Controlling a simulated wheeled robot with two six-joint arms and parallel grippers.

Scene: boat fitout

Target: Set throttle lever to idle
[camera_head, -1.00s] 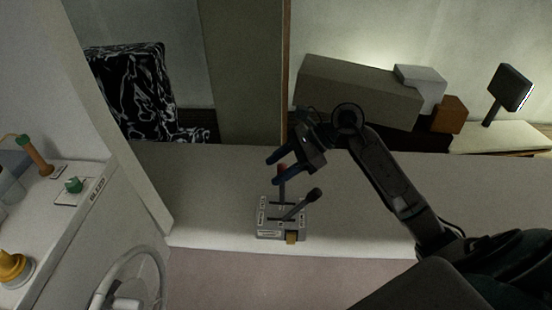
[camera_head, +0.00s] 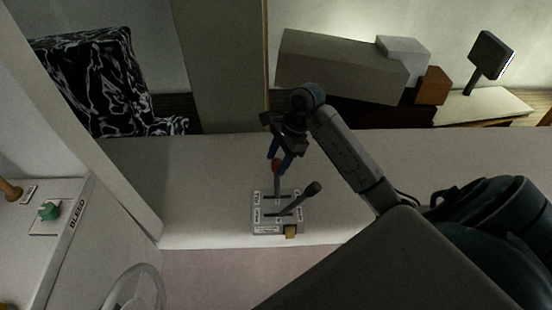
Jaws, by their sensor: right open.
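The throttle control box (camera_head: 279,229) is a grey unit with white labels on the pale counter. A second lever (camera_head: 298,201) has a black knob and tilts to the right. My left gripper is not in view.
The counter (camera_head: 200,180) is clear around the box. A small yellow-brown block (camera_head: 291,232) sits at the box's front. A steering wheel (camera_head: 135,290) and a panel marked BLEED with a green knob (camera_head: 48,210) are at left. Boxes (camera_head: 340,68) stand behind.

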